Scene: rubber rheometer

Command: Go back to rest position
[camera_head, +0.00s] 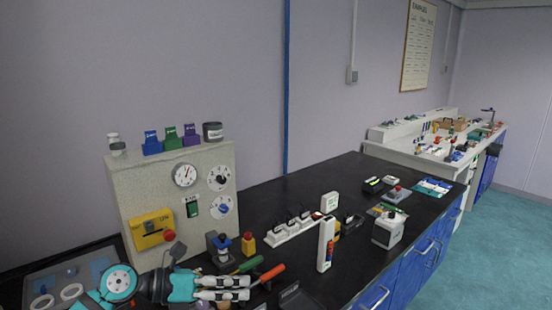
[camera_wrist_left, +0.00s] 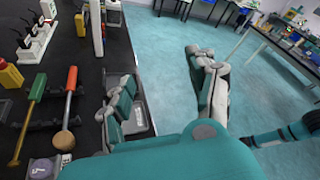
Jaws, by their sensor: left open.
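My left gripper (camera_head: 248,288) reaches in from the lower left of the head view, low over the front of the black bench. Its two grey and white fingers are apart with nothing between them. The left wrist view also shows the open fingers (camera_wrist_left: 162,68), one over the bench edge and one over the teal floor. A tool with an orange handle (camera_head: 270,274) and one with a green handle (camera_head: 250,264) lie beside the fingers, not held. My right gripper does not show.
The grey rheometer box (camera_head: 203,158) with dials stands behind the gripper. A white upright device (camera_head: 326,243), a white strip with several plugs (camera_head: 290,231) and a yellow block (camera_head: 248,244) stand nearby. Teal floor (camera_wrist_left: 170,50) is open beyond the bench edge.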

